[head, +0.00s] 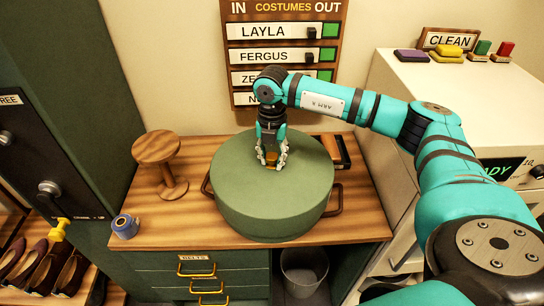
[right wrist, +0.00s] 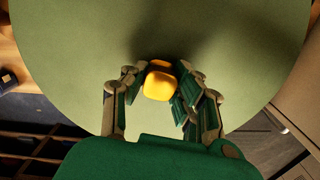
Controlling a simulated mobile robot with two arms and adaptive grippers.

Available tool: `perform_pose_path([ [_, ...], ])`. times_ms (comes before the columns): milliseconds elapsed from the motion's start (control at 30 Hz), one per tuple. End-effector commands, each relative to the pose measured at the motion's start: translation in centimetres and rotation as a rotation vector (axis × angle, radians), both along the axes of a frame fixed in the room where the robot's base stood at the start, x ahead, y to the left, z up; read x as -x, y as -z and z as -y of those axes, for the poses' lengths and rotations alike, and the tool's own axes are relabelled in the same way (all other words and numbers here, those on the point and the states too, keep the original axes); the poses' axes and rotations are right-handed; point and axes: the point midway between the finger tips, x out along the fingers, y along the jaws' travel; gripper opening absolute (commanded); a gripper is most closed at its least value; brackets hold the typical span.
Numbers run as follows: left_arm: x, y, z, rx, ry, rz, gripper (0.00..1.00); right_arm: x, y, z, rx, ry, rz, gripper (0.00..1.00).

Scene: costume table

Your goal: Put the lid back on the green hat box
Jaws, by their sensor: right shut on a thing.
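The round green hat box (head: 272,222) stands in the middle of the wooden table, with a brown handle showing at each side. Its wide green lid (head: 300,185) is over it and hides its opening; it looks about level. I cannot tell whether the lid rests fully on the box or is slightly above it. My right gripper (head: 271,162) points down at the lid's middle, shut on its yellow knob (head: 271,155). In the right wrist view the knob (right wrist: 160,83) sits between the fingertips, with the lid (right wrist: 70,50) spread beneath. My left gripper is not in view.
A wooden hat stand (head: 158,150) and a blue spool (head: 125,226) are on the table's left. A dark tray-like item (head: 343,150) lies behind the box at right. A name board (head: 290,55) hangs behind; a white cabinet (head: 440,90) stands right.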

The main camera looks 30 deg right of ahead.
Motion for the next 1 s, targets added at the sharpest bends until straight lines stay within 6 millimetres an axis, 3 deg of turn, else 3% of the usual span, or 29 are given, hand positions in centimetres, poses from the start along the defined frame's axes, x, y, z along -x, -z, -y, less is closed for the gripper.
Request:
perform_pose_path([
  [100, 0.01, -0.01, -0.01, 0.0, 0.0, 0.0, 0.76, -0.01, -0.04, -0.01, -0.001, 0.0, 0.001, 0.0],
  [133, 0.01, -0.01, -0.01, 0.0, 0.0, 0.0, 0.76, -0.01, -0.03, -0.01, 0.0, 0.0, 0.0, 0.29],
  [300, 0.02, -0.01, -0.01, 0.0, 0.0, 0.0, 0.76, 0.0, -0.02, -0.01, 0.0, 0.0, 0.0, 0.52],
  [500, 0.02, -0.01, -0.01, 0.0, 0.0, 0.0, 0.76, 0.01, -0.01, -0.01, 0.0, 0.0, 0.0, 0.54],
  [700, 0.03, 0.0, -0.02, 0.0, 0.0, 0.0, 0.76, 0.02, 0.03, -0.01, 0.0, 0.0, -0.001, 0.77],
  [1000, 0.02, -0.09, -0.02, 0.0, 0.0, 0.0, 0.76, 0.01, -0.1, 0.0, 0.0, 0.0, 0.0, 0.77],
])
